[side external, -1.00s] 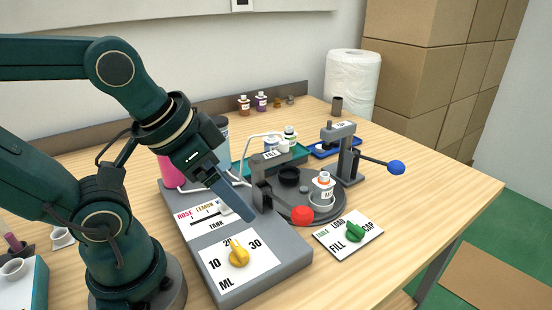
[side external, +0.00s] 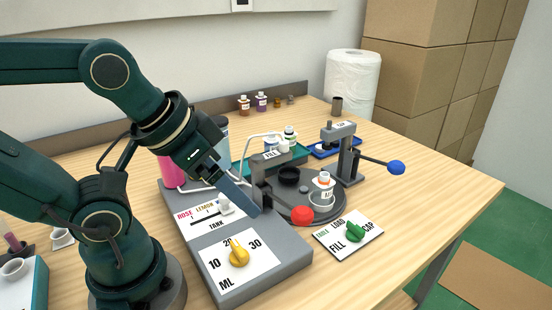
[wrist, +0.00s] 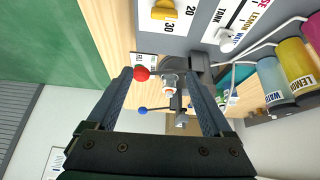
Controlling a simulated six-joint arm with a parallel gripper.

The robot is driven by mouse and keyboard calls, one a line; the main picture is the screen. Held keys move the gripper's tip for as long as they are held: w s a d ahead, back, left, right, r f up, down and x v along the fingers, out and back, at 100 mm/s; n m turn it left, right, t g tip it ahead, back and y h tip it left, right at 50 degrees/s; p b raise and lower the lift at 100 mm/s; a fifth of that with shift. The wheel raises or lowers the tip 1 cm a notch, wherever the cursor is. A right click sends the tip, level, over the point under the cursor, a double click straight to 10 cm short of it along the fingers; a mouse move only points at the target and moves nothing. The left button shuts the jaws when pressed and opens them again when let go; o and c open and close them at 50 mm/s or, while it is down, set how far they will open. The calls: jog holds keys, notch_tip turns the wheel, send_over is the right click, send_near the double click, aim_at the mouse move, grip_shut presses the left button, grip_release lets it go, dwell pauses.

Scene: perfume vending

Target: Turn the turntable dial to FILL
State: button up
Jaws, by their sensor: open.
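The green turntable dial (side external: 355,232) sits on a white plate (side external: 330,243) marked LOAD, FILL and CAP, at the front right of the machine. I cannot tell exactly which label its pointer faces. My gripper (side external: 256,212) is open and empty above the grey dispenser base, left of the dial and apart from it. In the wrist view, my gripper's fingers (wrist: 164,77) are spread wide. The dark round turntable (side external: 300,212) carries a small bottle with an orange-red neck (side external: 324,180) in a clear holder.
A red ball knob (side external: 302,216) stands between my gripper and the dial. A yellow ML dial (side external: 238,255) and a white tank slider (side external: 224,207) are on the grey base (side external: 290,268). A press lever with a blue knob (side external: 397,167) juts out behind the dial. The table's front right is clear.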

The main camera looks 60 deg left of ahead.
jog(key=w+r+t, duration=0.1)
jog(key=w+r, duration=0.3)
jog(key=w, duration=0.5)
jog(key=g, duration=0.3)
send_over(357, 226)
jog(key=s, duration=0.3)
jog(key=f, duration=1.3)
jog(key=shift+w+f, duration=0.25)
jog(key=shift+f, duration=0.1)
jog(key=shift+x, duration=2.45)
grip_shut()
